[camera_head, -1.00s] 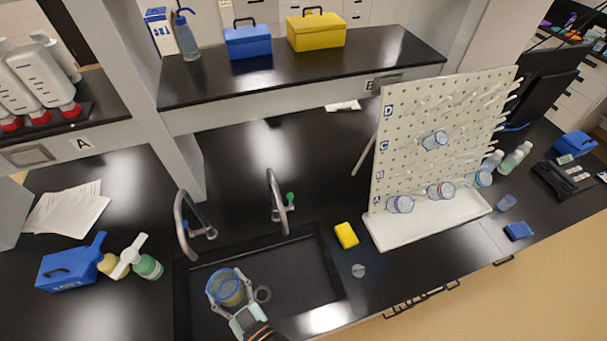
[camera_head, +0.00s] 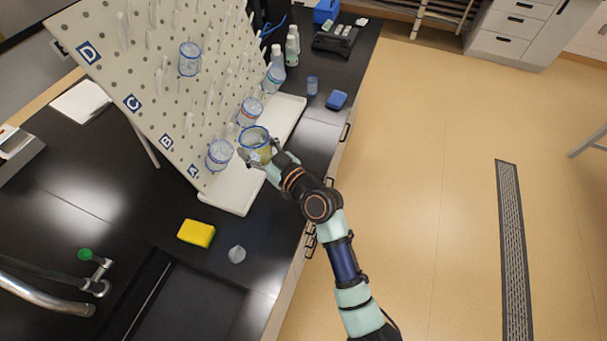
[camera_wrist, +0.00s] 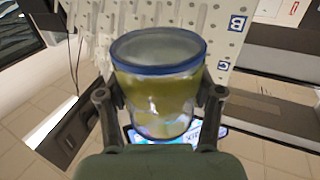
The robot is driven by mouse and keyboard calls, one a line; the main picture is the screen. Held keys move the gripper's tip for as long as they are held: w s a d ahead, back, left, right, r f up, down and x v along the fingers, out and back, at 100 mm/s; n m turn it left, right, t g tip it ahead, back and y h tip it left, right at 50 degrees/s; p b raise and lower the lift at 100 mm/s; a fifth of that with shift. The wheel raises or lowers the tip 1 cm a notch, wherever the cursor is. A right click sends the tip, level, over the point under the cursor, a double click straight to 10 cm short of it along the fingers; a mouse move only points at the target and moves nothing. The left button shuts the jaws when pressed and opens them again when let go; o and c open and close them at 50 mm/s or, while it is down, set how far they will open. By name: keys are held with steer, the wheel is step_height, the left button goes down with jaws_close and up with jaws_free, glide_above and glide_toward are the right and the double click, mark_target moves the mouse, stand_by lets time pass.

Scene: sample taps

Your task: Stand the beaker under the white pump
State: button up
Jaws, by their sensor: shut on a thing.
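My gripper (camera_head: 264,156) is shut on a clear beaker with a blue rim and yellowish contents (camera_head: 255,137). The beaker is held in front of the pegboard's tray end, beside other blue-rimmed beakers. In the wrist view the beaker (camera_wrist: 158,85) sits between my two fingers (camera_wrist: 158,108), rim up and roughly upright. A blurred blue and white thing shows behind its base. I cannot tell from these frames whether the beaker touches anything else. The white pump is not in view in the current frames.
A white pegboard (camera_head: 150,75) with pegs stands over a white tray (camera_head: 232,195). Blue-rimmed beakers (camera_head: 219,155) and (camera_head: 250,112) are close beside mine. Bottles (camera_head: 275,72) stand behind. A yellow sponge (camera_head: 197,233) and tap (camera_head: 45,298) are at lower left. Open floor (camera_head: 430,200) lies right.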

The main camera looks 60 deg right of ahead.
steer(key=s+d+h+b, duration=0.1)
steer(key=s+d+b, duration=0.4)
steer(key=s+d, duration=0.45)
steer(key=shift+m, duration=0.3)
steer(key=f+b, duration=0.2)
steer(key=f, duration=0.4)
steer(key=w+d+f+b, duration=0.1)
steer(key=f+b, duration=0.1)
steer(key=f, duration=0.5)
steer(key=f+b, duration=0.2)
steer(key=f, duration=0.5)
steer(key=shift+w+d+f, duration=0.1)
steer(key=shift+w+d, duration=0.05)
steer(key=shift+w, duration=0.25)
steer(key=shift+f, duration=0.2)
steer(key=o, duration=1)
